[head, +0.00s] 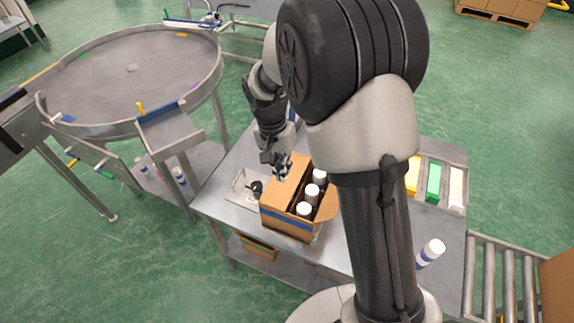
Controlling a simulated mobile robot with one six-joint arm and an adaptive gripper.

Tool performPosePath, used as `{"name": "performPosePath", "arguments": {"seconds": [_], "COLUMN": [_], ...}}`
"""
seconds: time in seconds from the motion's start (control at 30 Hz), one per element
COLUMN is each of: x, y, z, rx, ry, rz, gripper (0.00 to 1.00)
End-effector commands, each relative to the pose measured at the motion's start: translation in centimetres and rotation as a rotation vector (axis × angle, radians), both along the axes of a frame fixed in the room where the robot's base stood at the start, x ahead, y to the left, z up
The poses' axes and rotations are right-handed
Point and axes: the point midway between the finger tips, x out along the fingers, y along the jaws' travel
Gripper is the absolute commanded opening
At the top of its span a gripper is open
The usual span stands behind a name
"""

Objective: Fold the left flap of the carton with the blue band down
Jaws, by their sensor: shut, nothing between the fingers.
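The brown carton with the blue band (286,222) stands on the metal table, with several white-capped cans (305,208) showing in the right part of its open top. Its left flap (284,190) lies inward over the left part of the top, looking flat or nearly so. Another flap (328,207) sticks outward on the right; my arm hides part of that side. My gripper (281,175) is shut and empty, pointing down at the rear part of the left flap. I cannot tell whether its fingertips touch the flap.
A clear tray with a black item (256,187) lies just left of the carton. Yellow, green and white bins (434,182) line the right edge. A large round table (130,75) stands at the left.

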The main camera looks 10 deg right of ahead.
Motion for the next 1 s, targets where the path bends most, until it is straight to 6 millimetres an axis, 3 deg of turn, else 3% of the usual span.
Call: {"name": "performPosePath", "arguments": {"seconds": [0.1,0.4,0.6,1.0], "x": [-0.4,-0.8,-0.9,-1.0], "y": [-0.4,-1.1,-1.2,-1.3], "z": [-3.0,-8.4,-9.8,-10.1], "rx": [-0.001,-0.002,-0.002,-0.002], "ry": [0.006,0.005,0.004,0.003], "rz": [-0.001,0.001,0.001,0.001], "gripper": [0.00,0.00,0.00,0.00]}}
